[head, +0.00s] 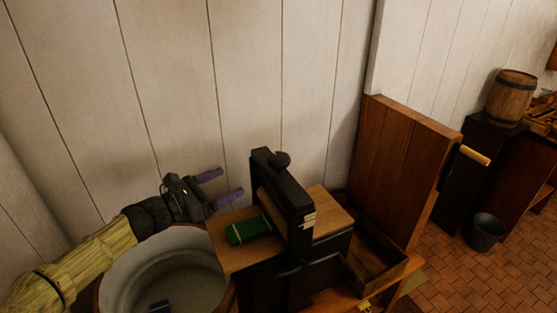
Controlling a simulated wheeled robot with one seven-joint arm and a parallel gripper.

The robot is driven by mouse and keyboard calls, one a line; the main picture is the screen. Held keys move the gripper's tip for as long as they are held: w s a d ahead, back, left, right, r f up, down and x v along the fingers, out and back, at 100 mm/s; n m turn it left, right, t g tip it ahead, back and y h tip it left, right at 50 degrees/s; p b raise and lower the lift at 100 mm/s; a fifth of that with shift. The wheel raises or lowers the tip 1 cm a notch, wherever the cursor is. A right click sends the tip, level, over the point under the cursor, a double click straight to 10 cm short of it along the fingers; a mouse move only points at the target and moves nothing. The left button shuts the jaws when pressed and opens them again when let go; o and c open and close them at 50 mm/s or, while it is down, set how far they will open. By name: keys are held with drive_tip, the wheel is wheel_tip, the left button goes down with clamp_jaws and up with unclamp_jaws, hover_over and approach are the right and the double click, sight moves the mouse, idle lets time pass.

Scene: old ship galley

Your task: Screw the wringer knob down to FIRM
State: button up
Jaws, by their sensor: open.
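The wringer (282,200) is a black upright frame with a pale roller, standing in the middle of the head view. Its dark knob (279,160) sits on top of the frame. A small pale label (309,221) shows on the frame's side; I cannot read its words. My gripper (222,184) is open and empty, with two purple fingers pointing right. In the picture it is left of the knob and a little lower, apart from it. A green block-like item (248,230) lies on the wooden board (231,259) at the wringer's left side.
A round tub (120,285) stands below my arm, with a small dark item (159,306) inside. A tall wooden panel (408,165) rises right of the wringer, beside an open wooden tray (385,255). The plank wall (170,80) is behind. A bucket (486,232) and barrel (511,97) are far right.

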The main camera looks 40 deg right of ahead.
sight(279, 159)
drive_tip(key=d+p, duration=0.2)
drive_tip(key=d, duration=1.5)
drive_tip(key=shift+s+d, duration=0.1)
drive_tip(key=shift+s, duration=0.1)
drive_tip(key=c, duration=1)
